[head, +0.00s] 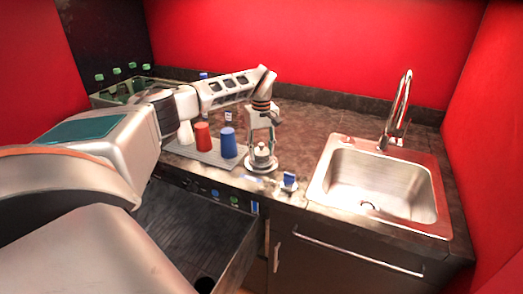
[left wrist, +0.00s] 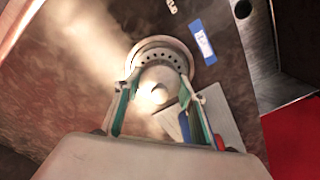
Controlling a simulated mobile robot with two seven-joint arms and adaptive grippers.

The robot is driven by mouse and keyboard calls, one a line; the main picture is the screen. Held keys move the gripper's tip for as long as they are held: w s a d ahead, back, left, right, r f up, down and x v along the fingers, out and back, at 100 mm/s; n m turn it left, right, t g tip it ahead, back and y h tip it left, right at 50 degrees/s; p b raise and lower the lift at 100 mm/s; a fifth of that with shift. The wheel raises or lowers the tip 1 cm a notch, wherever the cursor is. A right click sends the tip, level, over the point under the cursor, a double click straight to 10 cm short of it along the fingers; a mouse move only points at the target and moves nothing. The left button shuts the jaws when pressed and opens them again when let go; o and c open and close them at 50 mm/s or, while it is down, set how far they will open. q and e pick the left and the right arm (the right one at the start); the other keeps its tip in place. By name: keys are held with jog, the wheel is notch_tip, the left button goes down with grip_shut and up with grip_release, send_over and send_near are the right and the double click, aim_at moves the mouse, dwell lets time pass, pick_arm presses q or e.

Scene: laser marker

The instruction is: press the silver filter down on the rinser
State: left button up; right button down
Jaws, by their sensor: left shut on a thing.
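The silver filter (left wrist: 160,84) is a small round metal piece between the fingers of my left gripper (left wrist: 160,98) in the left wrist view. In the head view my left gripper (head: 262,140) points down from above, shut on the filter (head: 262,154). The filter is over the rinser (head: 260,168), a round silver base on the counter near its front edge. The rinser's ring with dark holes (left wrist: 160,48) shows around the filter in the left wrist view. I cannot tell whether the filter touches the rinser. My right gripper is not in view.
A red cup (head: 203,136) and a blue cup (head: 228,143) stand on a grey mat (head: 198,154) left of the rinser. A small blue-and-white item (head: 289,181) lies to its right. A sink (head: 378,185) with a tall tap (head: 399,105) is farther right.

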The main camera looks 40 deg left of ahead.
aim_at(262, 144)
pick_arm(q)
jog(key=shift+f, duration=0.55)
dwell(1.4)
dwell(0.3)
jog(key=shift+r, duration=4.55)
